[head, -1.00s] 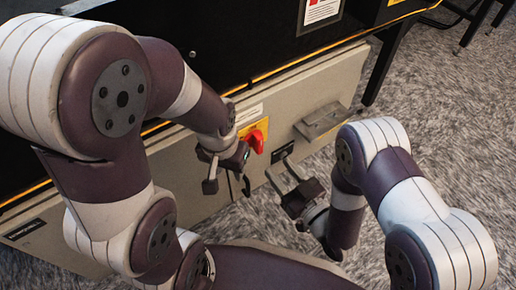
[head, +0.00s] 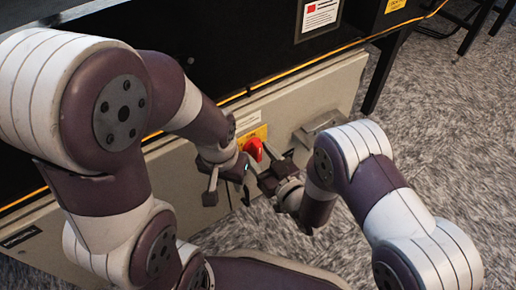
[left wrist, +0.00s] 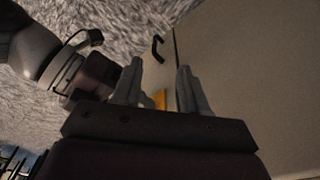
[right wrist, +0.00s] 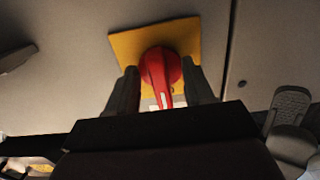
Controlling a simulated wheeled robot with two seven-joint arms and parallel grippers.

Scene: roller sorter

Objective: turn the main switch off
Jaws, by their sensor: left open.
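The red main switch (head: 254,149) sits on a yellow plate (head: 247,136) on the beige cabinet front. In the right wrist view, the red switch (right wrist: 162,76) lies between the two fingers of my right gripper (right wrist: 163,84), with its handle pointing down the picture. The fingers stand apart on either side of it; I cannot tell whether they touch it. In the head view, my right gripper (head: 267,168) is just below the switch. My left gripper (head: 228,190) is open and empty, lower left of the switch; a yellow patch shows between its fingers in the left wrist view (left wrist: 159,99).
The beige cabinet (head: 336,92) runs under a black machine body with an orange cable along its edge. A grey bracket (head: 318,128) juts from the cabinet right of the switch. Both grippers are close together. Carpet (head: 440,140) is free on the right.

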